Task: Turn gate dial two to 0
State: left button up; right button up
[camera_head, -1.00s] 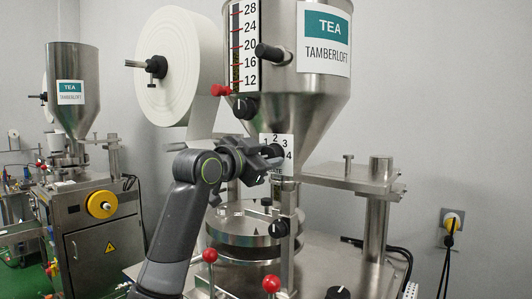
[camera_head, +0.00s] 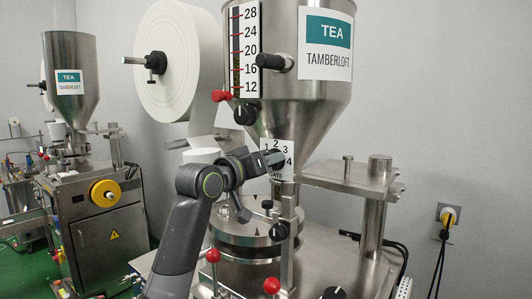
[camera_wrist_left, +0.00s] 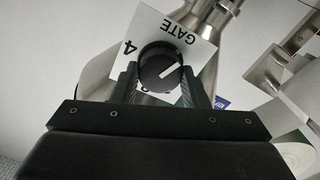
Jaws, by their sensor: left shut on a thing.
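The gate dial (camera_wrist_left: 160,70) is a round black knob with a white pointer line, on a white plate (camera_wrist_left: 201,52) marked GATE and 4 in the left wrist view. The pointer slants to the upper right there, towards the GATE lettering. My left gripper (camera_wrist_left: 160,88) is shut on the dial, one finger on each side. The 0 mark is not visible. My right gripper is not in view.
The steel hopper (camera_head: 315,85) rises above the plate. A black knob (camera_head: 244,113) sits above left and another (camera_head: 279,231) below. Red-balled levers (camera_head: 271,285) stand in front. A paper roll (camera_head: 178,60) hangs at left, and a steel post (camera_head: 376,215) stands at right.

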pick_arm(q)
jog(key=shift+n+p, duration=1.7)
jog(key=shift+n, duration=0.5)
jog(key=shift+f, duration=0.1)
jog(key=o, duration=1)
jog(key=shift+c, duration=0.2)
jog(key=shift+a, duration=0.1)
jog(key=b+v, duration=0.5)
jog(key=v, duration=1.2)
jog(key=shift+b, duration=0.3)
